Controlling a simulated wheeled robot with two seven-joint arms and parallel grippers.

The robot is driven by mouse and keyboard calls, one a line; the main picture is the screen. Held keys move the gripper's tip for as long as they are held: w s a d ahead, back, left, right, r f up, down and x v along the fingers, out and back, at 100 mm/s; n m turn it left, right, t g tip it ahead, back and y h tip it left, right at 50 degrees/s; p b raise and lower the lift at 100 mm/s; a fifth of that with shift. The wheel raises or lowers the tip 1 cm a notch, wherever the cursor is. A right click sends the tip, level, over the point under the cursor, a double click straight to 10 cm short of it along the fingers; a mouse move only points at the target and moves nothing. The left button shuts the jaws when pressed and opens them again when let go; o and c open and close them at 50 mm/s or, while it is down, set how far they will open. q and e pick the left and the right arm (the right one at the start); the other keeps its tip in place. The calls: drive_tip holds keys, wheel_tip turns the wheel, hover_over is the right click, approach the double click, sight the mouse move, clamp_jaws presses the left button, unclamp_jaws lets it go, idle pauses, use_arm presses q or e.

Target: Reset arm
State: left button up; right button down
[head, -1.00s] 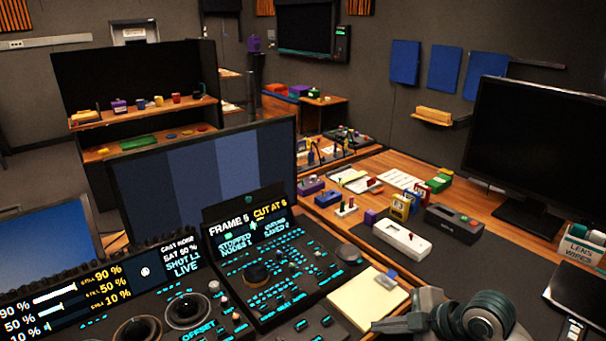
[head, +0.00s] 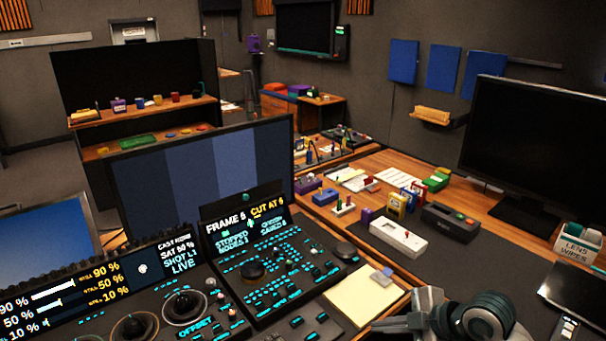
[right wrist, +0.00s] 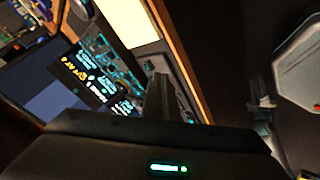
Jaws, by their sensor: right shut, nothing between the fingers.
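My right gripper (head: 385,326) shows at the bottom of the head view, right of centre. It is shut and empty, just in front of the yellow notepad (head: 358,299) and apart from the panel's controls. Its closed fingers (right wrist: 160,92) also show in the right wrist view. The dark trackball panel (head: 262,292) with glowing cyan labels lies left of the notepad. Its trackballs (head: 184,307) sit in round rings near the bottom edge, and the panel also shows in the right wrist view (right wrist: 102,62). My left gripper is not in view.
A large monitor (head: 530,150) and a wipes box (head: 577,246) stand at the right. Another monitor (head: 200,175) rises behind the panel.

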wheel_tip(320, 180, down, 8)
drive_tip(key=s+y, duration=0.2)
drive_tip(key=y, duration=0.4)
drive_tip(key=d+f+m+t+h, duration=0.6)
drive_tip(key=d+f+m+t, duration=0.15)
drive_tip(key=d+f, duration=1)
drive_tip(key=s+d+f+m+g+h, duration=0.55)
drive_tip(key=s+d+f+h, duration=0.35)
drive_tip(key=s+d+f, duration=1.3)
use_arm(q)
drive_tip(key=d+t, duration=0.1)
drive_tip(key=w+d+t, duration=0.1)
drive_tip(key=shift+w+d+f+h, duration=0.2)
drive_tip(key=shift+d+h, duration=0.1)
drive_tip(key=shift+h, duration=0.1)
use_arm(e)
drive_tip(key=s+a+f+m+y, duration=0.1)
drive_tip(key=a+f+y, duration=0.1)
drive_tip(key=a, duration=1.8)
drive_tip(key=s+a+f+m+y, duration=0.2)
drive_tip(key=a, duration=1.8)
drive_tip(key=shift+s+a+f+g, duration=0.2)
drive_tip(key=shift+s+f+g, duration=0.1)
drive_tip(key=shift+f, duration=0.1)
drive_tip(key=shift+w, duration=0.1)
